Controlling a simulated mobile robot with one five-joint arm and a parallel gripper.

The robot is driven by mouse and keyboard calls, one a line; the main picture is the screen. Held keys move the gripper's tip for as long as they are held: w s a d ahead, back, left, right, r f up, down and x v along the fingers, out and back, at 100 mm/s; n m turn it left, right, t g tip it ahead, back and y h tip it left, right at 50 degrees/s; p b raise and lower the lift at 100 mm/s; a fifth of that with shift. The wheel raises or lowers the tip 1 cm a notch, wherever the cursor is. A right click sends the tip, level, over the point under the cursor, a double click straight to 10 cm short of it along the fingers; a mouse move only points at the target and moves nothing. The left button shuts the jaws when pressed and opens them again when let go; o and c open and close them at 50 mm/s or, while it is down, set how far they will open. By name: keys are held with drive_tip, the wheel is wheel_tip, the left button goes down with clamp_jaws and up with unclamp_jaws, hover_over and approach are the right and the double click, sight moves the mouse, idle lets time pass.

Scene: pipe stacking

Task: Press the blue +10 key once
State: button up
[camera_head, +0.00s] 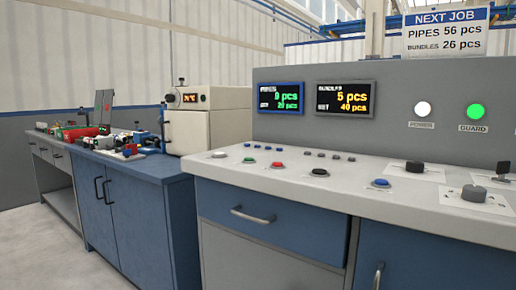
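A row of several small blue keys (266,148) lies on the light console top (330,197), below the left display. Their labels are too small to read, so I cannot tell which is +10. The blue-framed left display (278,98) seems to read 9 pcs above 20 pcs, partly blurred. The right display (345,97) reads 5 pcs above 40 pcs. A sign (446,31) reads NEXT JOB, pipes 56 pcs, bundles 26 pcs. My gripper is not in view.
A row of dark keys (329,155) lies right of the blue ones. Dark knobs (414,167) stand right. A cluttered blue bench (150,168) stands left; floor (45,250) is clear.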

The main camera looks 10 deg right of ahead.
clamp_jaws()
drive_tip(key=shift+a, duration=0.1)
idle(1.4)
